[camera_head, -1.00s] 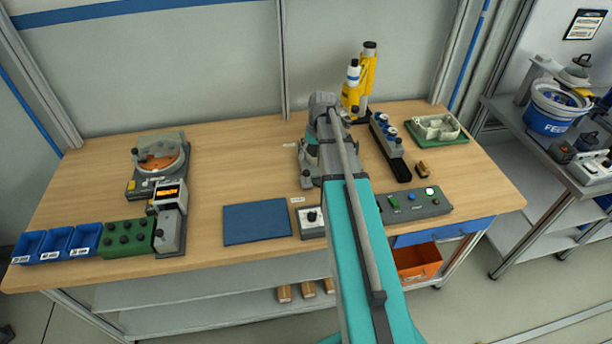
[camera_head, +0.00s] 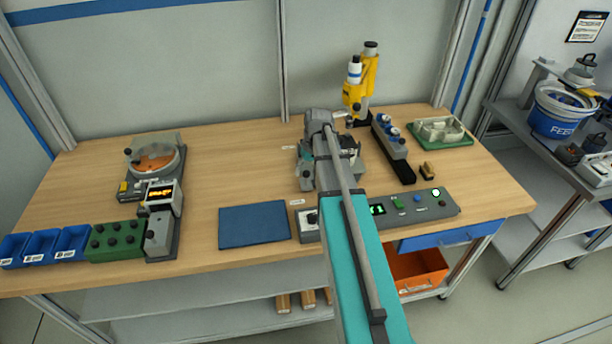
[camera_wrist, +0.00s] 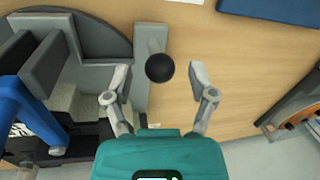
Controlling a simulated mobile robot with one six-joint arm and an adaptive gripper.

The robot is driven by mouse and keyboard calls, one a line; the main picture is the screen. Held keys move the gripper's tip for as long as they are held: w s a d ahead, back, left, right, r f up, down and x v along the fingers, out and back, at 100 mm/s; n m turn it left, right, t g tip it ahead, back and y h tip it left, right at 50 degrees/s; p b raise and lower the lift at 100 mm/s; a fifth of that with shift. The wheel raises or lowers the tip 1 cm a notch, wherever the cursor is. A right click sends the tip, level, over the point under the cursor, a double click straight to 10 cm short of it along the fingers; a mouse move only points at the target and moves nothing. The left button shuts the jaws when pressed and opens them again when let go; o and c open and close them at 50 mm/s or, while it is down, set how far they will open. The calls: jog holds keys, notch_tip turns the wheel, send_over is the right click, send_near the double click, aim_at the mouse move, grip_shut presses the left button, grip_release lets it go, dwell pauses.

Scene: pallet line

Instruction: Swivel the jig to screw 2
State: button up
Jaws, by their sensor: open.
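In the wrist view the jig (camera_wrist: 100,35) is a grey round plate with grey blocks and a lever-like bar on its right side. A black ball knob (camera_wrist: 159,68) sits on that bar. My gripper (camera_wrist: 160,77) is open, with one finger on each side of the knob and a gap to the right finger. I cannot tell how far the knob is below the fingertips. A blue part (camera_wrist: 35,110) lies at the jig's left. In the head view my arm hides most of the jig and my gripper.
A control panel (camera_head: 430,207) with a small green display lies at the front right. A blue mat (camera_head: 254,226) lies left of my arm. A yellow screwdriver stand (camera_head: 366,80) rises at the back. Blue bins (camera_head: 72,243) line the left front. The centre-left tabletop is clear.

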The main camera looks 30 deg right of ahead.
jog(key=shift+f, duration=0.2)
grip_shut()
jog(key=shift+a, duration=0.25)
jog(key=shift+d, duration=0.2)
